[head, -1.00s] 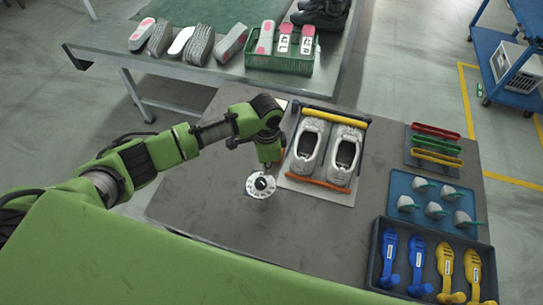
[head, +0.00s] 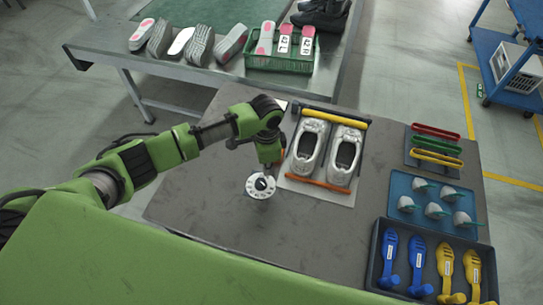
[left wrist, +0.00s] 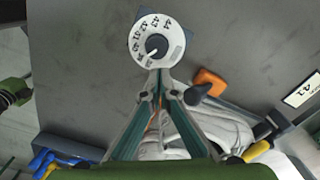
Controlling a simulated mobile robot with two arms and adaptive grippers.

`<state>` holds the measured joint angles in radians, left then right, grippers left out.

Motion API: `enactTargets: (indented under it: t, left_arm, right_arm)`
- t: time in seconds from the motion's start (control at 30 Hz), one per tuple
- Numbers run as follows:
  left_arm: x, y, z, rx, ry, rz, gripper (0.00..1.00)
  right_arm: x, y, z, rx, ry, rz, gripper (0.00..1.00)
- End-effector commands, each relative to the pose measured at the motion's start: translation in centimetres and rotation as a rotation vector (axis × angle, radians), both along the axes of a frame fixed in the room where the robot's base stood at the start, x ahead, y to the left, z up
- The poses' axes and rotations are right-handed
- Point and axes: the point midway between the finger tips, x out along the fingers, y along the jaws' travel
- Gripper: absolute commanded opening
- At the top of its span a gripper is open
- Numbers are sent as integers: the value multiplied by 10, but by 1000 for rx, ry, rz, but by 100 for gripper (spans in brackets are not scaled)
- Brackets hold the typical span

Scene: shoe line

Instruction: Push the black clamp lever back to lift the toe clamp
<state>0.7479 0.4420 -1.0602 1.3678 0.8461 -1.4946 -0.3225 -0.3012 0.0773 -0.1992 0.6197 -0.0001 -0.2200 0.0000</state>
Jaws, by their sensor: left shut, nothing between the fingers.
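The shoe fixture plate (head: 329,195) on the dark table holds a pair of white shoes (head: 342,157), with a yellow bar (head: 336,117) across the far end and an orange bar (head: 318,183) across the near end. A black bar (head: 356,120) lies behind the yellow one; I cannot tell for sure which black part is the clamp lever. A black-tipped part (left wrist: 195,95) shows beside the orange bar in the left wrist view. My left gripper (head: 267,169) is shut and empty, left of the fixture, its tips at a white numbered dial (head: 262,187). My right gripper is out of view.
Right of the fixture are a rack with coloured bars (head: 436,146), a blue tray (head: 392,190) of small grey-white parts, and a dark tray (head: 374,268) of blue and yellow tools. A side table (head: 190,73) with soles stands behind. The front-centre tabletop is clear.

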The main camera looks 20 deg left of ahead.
Motion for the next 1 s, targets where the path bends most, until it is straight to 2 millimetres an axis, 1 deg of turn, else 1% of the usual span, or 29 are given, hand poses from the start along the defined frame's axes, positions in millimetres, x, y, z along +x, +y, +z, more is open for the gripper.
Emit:
enactTargets:
  t: [0.37, 1.0]
  left_arm:
    - [3, 0, -1, 0, -1, 1, 0]
    - [36, -1, -2, 0, -4, 1, 0]
  right_arm:
    - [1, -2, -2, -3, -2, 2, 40]
    - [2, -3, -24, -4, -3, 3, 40]
